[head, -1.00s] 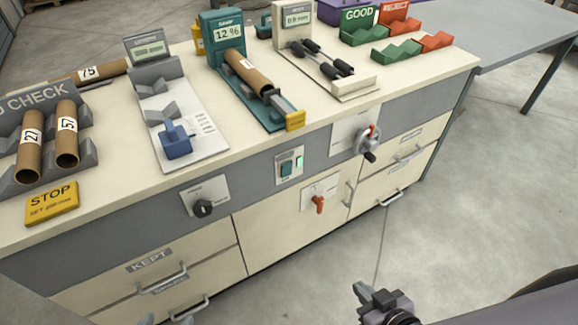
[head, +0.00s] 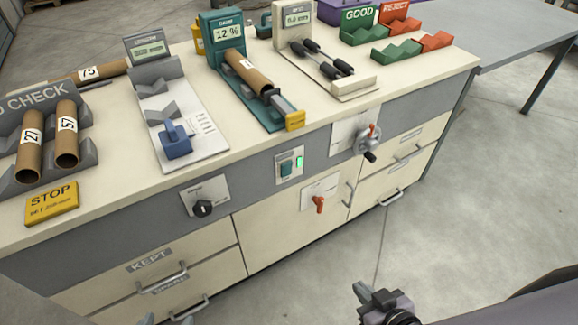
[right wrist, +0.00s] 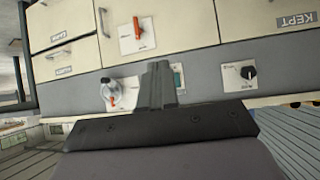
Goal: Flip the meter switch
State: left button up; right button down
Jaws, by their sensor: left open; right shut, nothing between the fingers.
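The cabinet front carries several controls, and I cannot read which is labelled for the meter. My right gripper (head: 361,290) is shut and empty, apart from the cabinet. My left gripper (head: 166,321) barely shows at the bottom edge, open.
A hand crank (head: 369,143) juts out at the right of the front. Drawer handles (head: 162,277) stick out below. On top stand tubes, gauges and a yellow STOP block (head: 52,203). The floor (head: 470,220) right of the cabinet is clear.

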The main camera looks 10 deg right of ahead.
pick_arm(q)
jog(key=shift+f, duration=0.1)
pick_arm(e)
jog(key=shift+w, duration=0.1)
dwell(0.4)
pick_arm(q)
jog(key=w+d+f+h+b, duration=0.1)
jog(key=d+f+b, duration=0.1)
jog(key=f+b, duration=0.3)
jog(key=w+d+f+h+b, duration=0.1)
jog(key=d+f+b, duration=0.2)
jog(key=b, duration=1.1)
jog(key=w+d+f+t+h+b, duration=0.1)
jog(key=w+d+f+b, duration=0.1)
jog(key=f+b, duration=0.5)
jog(key=d+b, duration=0.1)
jog(key=b, duration=0.2)
jog(key=shift+d+m, duration=0.25)
jog(key=shift+m, duration=0.05)
pick_arm(e)
jog(key=w+a+n+t+y, duration=0.2)
jog(key=w+n+t, duration=0.2)
jog(key=w+n, duration=0.6)
jog(key=w+a+n+t+y, duration=0.1)
jog(key=w+n+t+y, duration=0.1)
jog(key=w+n, duration=0.7)
jog(key=shift+w+a+f+n+t+y, duration=0.4)
jog(key=shift+w+t, duration=0.25)
jog(key=shift+t, duration=0.25)
